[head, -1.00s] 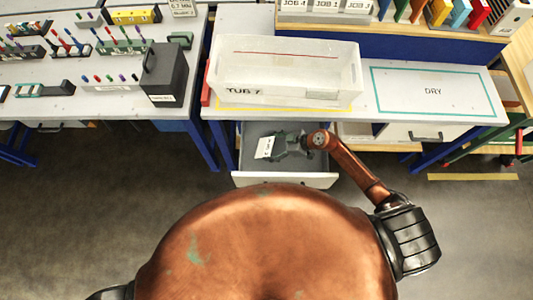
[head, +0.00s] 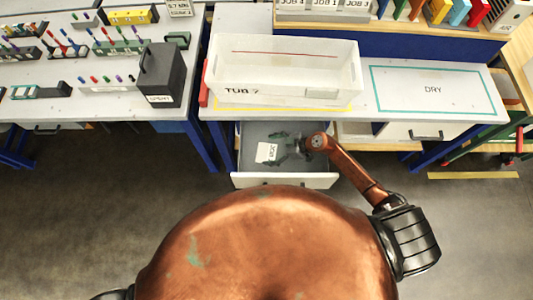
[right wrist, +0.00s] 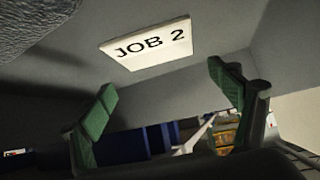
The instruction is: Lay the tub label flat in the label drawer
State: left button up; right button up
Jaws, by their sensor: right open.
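The tub label, a small white card marked JOB 2 (head: 266,152), lies on the grey floor of the open label drawer (head: 285,181). In the right wrist view the label (right wrist: 146,43) looks flat on the grey surface, its print facing up. My right gripper (head: 284,150) is inside the drawer, just right of the label. In the right wrist view its two green-padded fingers (right wrist: 163,80) are spread apart with nothing between them. The label is beyond the fingertips and appears apart from them. My left gripper is not in view.
A translucent tub marked TUB 7 (head: 284,84) stands on the bench above the drawer. A DRY area (head: 433,106) outlined in green is clear to its right. A dark box (head: 161,72) and pen racks stand on the left bench. The drawer's walls surround my right gripper.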

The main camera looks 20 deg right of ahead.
pick_arm(q)
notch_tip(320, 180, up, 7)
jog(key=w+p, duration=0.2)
jog(key=p, duration=0.4)
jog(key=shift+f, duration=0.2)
pick_arm(e)
jog(key=v, duration=0.8)
jog(key=shift+s, duration=0.1)
pick_arm(q)
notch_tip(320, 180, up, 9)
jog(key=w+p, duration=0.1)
jog(key=p, duration=0.8)
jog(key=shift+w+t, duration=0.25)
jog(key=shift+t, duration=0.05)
pick_arm(e)
notch_tip(320, 180, up, 8)
jog(key=s+d, duration=0.1)
jog(key=d, duration=0.1)
jog(key=shift+f, duration=0.1)
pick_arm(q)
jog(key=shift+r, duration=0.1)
